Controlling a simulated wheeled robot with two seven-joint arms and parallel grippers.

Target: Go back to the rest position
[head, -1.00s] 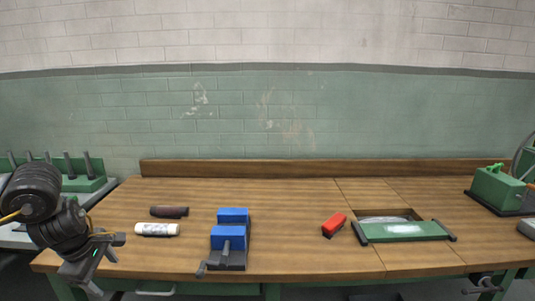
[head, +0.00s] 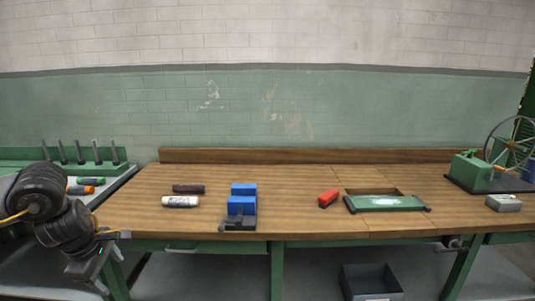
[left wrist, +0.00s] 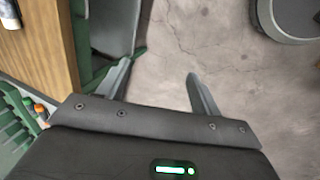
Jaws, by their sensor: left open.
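My left gripper (head: 108,262) is at the lower left of the head view, in front of the workbench (head: 300,180) and below its top. In the left wrist view my left gripper (left wrist: 158,82) has its two fingers apart with only bare floor between them. It holds nothing. The bench edge (left wrist: 40,50) is to the left of the fingers in that view. My right gripper does not show in either view.
A grey bin (head: 370,283) stands under the bench.

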